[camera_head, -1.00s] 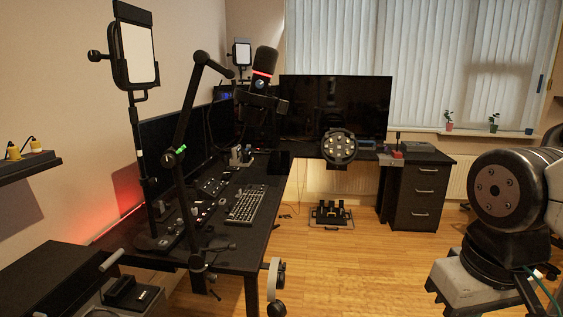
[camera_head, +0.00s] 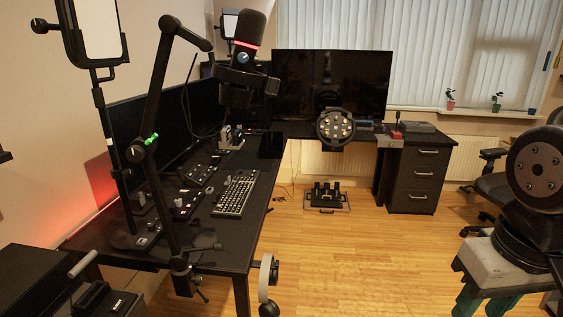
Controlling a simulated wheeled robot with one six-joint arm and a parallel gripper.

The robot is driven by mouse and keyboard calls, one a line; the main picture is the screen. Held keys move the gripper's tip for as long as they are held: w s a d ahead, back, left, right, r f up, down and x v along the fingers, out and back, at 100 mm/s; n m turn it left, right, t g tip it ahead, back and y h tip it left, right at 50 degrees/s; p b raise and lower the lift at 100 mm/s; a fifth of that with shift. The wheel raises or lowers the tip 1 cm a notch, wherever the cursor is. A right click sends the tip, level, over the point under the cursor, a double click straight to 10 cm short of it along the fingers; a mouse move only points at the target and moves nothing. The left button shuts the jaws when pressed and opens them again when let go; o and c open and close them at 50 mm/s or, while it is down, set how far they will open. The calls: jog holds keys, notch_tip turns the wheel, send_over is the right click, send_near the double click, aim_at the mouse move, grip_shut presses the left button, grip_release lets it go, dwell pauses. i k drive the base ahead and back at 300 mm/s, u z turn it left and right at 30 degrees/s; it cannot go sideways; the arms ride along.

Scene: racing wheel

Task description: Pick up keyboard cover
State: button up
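A keyboard (camera_head: 235,196) with pale-looking keys lies on the black L-shaped desk (camera_head: 238,256), left of the middle of the picture. I cannot make out a separate keyboard cover; at this distance I cannot tell whether one lies on the keys. My gripper is not in view. Only a thick joint of my arm (camera_head: 540,172) and its mount show at the right edge, well away from the desk.
A microphone (camera_head: 243,58) on a boom arm rises over the desk's left part. A round wheel (camera_head: 335,127) stands at the back edge. Pedals (camera_head: 325,195) sit on the floor, a drawer cabinet (camera_head: 412,180) to the right. The wooden floor in the middle is clear.

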aim_at(271, 145)
jog(key=z, duration=0.4)
jog(key=i, duration=1.9)
jog(key=z, duration=0.2)
jog(key=i, duration=2)
jog(key=u, duration=1)
jog(key=i, duration=1.45)
jog(key=u, duration=0.6)
